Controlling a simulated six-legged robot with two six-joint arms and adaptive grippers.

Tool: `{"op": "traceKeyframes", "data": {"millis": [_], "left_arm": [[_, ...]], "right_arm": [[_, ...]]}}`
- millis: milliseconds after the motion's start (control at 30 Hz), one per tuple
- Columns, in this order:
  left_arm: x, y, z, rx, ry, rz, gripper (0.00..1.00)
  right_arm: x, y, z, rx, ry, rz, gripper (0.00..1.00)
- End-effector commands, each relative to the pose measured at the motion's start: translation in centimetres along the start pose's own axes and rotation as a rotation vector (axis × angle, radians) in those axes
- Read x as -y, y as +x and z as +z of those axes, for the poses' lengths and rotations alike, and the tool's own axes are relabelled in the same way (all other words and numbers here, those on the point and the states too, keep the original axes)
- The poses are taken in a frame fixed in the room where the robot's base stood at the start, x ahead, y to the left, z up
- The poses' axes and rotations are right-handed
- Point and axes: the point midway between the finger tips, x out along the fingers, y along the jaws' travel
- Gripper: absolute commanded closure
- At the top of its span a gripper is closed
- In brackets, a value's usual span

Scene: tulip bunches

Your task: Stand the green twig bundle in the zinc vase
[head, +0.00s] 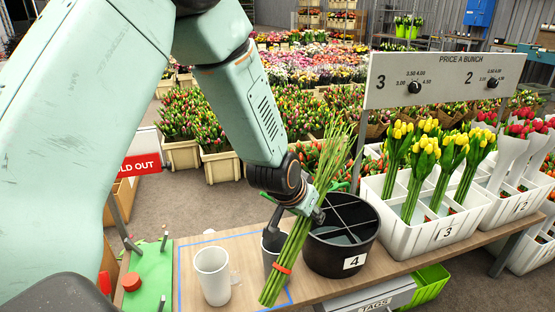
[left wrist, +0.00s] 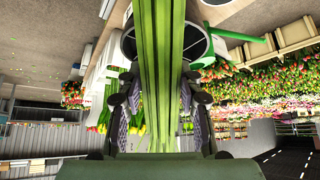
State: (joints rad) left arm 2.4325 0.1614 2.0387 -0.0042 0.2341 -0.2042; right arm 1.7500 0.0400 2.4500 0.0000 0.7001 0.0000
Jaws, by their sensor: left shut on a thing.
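The green twig bundle (head: 297,243) is a long sheaf with a red band near its lower end. It leans, with its top to the upper right and its foot at the lower left. My left gripper (head: 308,204) is shut on its middle. In the left wrist view the bundle (left wrist: 166,60) runs between the fingers (left wrist: 160,105). A grey vase (head: 268,252), which looks like the zinc vase, stands on the table behind the bundle. The bundle hides part of it, and the foot appears in front of it, not inside. My right gripper is out of view.
A white mug (head: 213,274) stands left of the vase, inside a blue outline. A black divided bucket (head: 345,262) marked 4 stands close on the right. White crates (head: 412,239) of tulips lie beyond it. A green board (head: 150,278) with pegs is at the left.

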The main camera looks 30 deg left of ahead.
Motion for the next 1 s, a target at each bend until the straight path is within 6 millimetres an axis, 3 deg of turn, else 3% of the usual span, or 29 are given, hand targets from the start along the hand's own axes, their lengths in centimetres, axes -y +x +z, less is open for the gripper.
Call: {"op": "traceKeyframes", "data": {"millis": [333, 600, 800, 1000], "left_arm": [[3.5, 0.3, -3.6, -0.333, -0.019, -0.012, 1.0], [8.0, -1.8, -6.6, -0.665, -0.052, -0.068, 1.0], [10.8, -4.2, -7.5, -0.814, -0.073, -0.12, 1.0], [11.3, -4.8, -7.6, -0.843, -0.073, -0.131, 1.0]], "right_arm": [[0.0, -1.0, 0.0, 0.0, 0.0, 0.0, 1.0], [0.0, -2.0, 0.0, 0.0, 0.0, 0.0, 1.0], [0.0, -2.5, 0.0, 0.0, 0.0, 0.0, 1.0], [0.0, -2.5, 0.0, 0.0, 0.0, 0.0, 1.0]]}}
